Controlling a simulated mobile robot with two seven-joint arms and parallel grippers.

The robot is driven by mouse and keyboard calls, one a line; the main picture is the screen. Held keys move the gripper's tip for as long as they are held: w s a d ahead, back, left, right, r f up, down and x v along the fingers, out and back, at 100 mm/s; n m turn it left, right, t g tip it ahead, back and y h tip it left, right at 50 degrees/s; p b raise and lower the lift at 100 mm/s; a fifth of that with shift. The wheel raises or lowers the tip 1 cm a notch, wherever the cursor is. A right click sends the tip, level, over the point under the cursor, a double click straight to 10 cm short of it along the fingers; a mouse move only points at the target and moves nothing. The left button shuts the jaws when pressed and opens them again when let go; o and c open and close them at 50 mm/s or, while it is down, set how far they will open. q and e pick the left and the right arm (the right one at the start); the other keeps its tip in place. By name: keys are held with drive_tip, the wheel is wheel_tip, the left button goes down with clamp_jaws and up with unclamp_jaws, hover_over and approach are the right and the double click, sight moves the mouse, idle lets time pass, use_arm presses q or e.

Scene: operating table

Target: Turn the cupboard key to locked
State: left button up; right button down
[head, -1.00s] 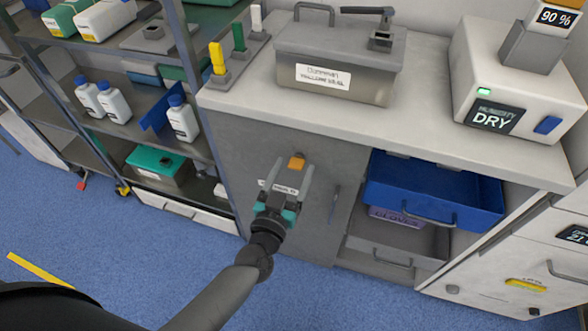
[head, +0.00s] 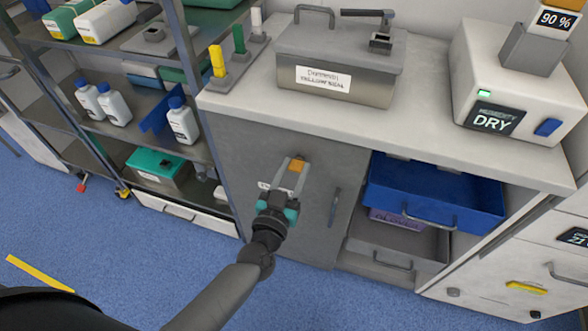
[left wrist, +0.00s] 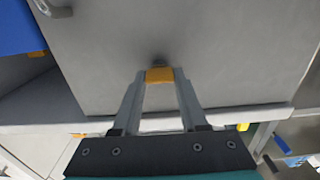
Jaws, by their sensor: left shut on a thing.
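The cupboard door (head: 325,165) is grey and closed, under the white counter. The key (head: 297,166) has an orange-yellow head and sits at the door's face. It also shows in the left wrist view (left wrist: 160,75), with a dark round lock (left wrist: 158,60) just behind it. My left gripper (head: 291,174) is shut on the key head, one finger on each side, pointing at the door. The key's shaft and much of the lock are hidden. A white label on the door is partly covered by the gripper. My right gripper is not in view.
A vertical door handle (head: 334,207) is right of the gripper. An open blue drawer (head: 430,190) juts out further right. A metal shelf rack (head: 190,80) with bottles stands at the left.

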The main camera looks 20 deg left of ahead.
use_arm(q)
clamp_jaws()
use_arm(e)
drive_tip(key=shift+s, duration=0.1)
use_arm(q)
drive_tip(key=shift+n, duration=0.4)
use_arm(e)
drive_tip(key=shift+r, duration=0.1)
use_arm(q)
drive_tip(key=n, duration=0.3)
drive_tip(key=shift+p, duration=0.4)
drive_tip(key=n, duration=0.5)
drive_tip(key=shift+a+f, duration=0.1)
drive_tip(key=n, duration=0.4)
drive_tip(key=shift+f, duration=0.1)
drive_tip(key=n, duration=0.3)
drive_tip(key=shift+b, duration=0.35)
drive_tip(key=shift+n, duration=1)
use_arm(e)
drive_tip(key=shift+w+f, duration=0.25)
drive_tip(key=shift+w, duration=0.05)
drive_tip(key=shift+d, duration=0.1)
